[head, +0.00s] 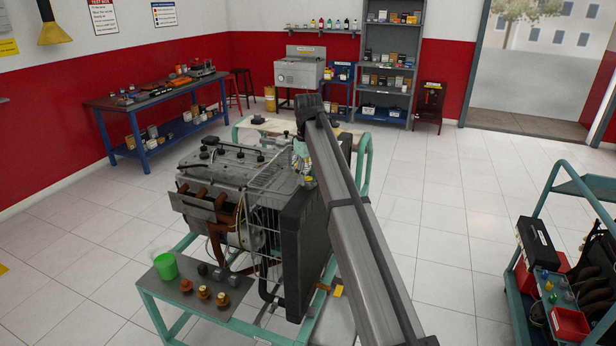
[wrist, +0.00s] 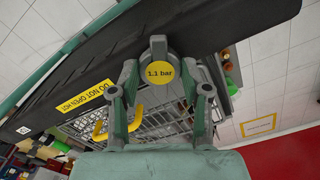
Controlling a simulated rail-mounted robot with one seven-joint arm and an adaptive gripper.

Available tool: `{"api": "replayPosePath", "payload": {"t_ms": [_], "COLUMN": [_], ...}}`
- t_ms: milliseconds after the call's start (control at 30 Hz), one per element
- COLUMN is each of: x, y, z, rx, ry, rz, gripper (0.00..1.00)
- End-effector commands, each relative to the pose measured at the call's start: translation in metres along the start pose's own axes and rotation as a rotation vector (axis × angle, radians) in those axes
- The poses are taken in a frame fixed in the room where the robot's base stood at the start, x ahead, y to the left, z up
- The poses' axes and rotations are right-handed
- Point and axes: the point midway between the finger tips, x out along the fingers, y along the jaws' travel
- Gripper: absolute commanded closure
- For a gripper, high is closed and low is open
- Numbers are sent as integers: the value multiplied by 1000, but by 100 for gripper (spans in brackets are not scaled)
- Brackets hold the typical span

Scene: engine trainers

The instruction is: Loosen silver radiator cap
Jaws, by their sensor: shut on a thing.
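The silver radiator cap (wrist: 158,46) shows in the wrist view, with a round yellow "1.1 bar" label on its top. It sits at the edge of the long dark radiator (wrist: 90,78), which also shows in the head view (head: 303,255). My gripper (wrist: 160,76) has one finger on each side of the cap and is shut on it. In the head view my gripper (head: 303,158) is small at the top of the radiator, partly hidden by my arm, and the cap cannot be made out there.
The engine (head: 235,170) stands left of the radiator on a green-framed stand. Its front shelf (head: 222,305) holds a green cup (head: 165,265) and several brass-coloured caps (head: 203,292). A yellow "do not open hot" label (wrist: 86,97) is beside the cap. A tool cart (head: 560,190) stands at right.

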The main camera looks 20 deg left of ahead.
Motion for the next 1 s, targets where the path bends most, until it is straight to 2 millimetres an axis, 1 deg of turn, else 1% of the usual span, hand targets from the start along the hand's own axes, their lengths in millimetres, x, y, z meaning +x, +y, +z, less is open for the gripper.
{"api": "replayPosePath", "payload": {"t_ms": [33,200,500,733,1000], "x": [4,4,4,4,4], "y": [-1,-1,-1,-1,-2], "z": [2,2,2,2,2], "rx": [-45,-195,-395,-471,-494], "ry": [-5,-5,-5,-5,-5], "rz": [-2,-3,-4,-5,-5], "gripper": [88,88,88,88,88]}}
